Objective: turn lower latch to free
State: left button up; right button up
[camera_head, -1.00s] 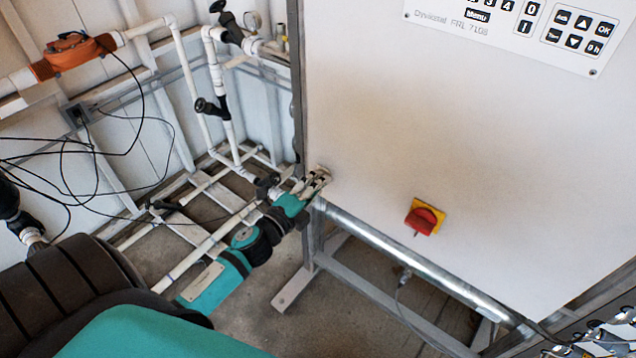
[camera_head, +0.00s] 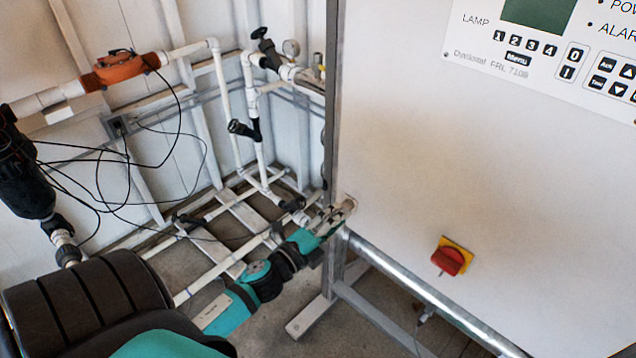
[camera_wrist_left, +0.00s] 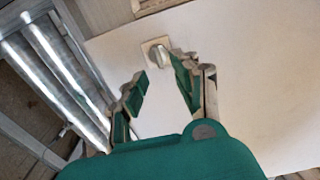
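The lower latch (camera_wrist_left: 157,54) shows in the left wrist view as a small metal knob on a pale square plate, on the white cabinet door (camera_wrist_left: 245,60). My left gripper (camera_wrist_left: 160,72) is open, with its two green-padded fingers apart. The latch lies just past the fingertips, close to the right-hand one; I cannot tell whether they touch. In the head view my left gripper (camera_head: 338,216) is at the lower left corner of the cabinet front (camera_head: 420,170), and its fingers largely hide the latch. My right gripper is not in view.
A red and yellow rotary switch (camera_head: 452,257) sits on the cabinet front, right of the gripper. A metal tube (camera_head: 430,290) runs below the door. White pipes (camera_head: 228,110) with valves and loose black cables (camera_head: 100,165) fill the left side.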

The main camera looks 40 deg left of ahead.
pick_arm(q)
jog(key=s, duration=0.9)
jog(key=shift+a, duration=0.35)
jog(key=s+d+f+n+g+y, duration=0.1)
jog(key=s+f+n+g, duration=0.15)
jog(key=f, duration=0.75)
jog(key=s+f+n+g, duration=0.15)
jog(key=f+n, duration=0.25)
jog(key=f, duration=0.5)
jog(key=s+d+f+n+g+y, duration=0.1)
jog(key=s+f+n+g, duration=0.15)
jog(key=f, duration=0.75)
jog(key=s+d+f+n+g, duration=0.3)
jog(key=s+f+g, duration=0.2)
jog(key=s+f, duration=0.6)
jog(key=s+d+f+n+g, duration=0.3)
jog(key=s+f+n+g, duration=0.1)
jog(key=s+f, duration=0.7)
jog(key=s+g, duration=0.1)
jog(key=s, duration=0.2)
jog(key=shift+s+d+n+h+b, duration=0.25)
jog(key=shift+d+n+h+b, duration=0.05)
jog(key=shift+d+h, duration=0.1)
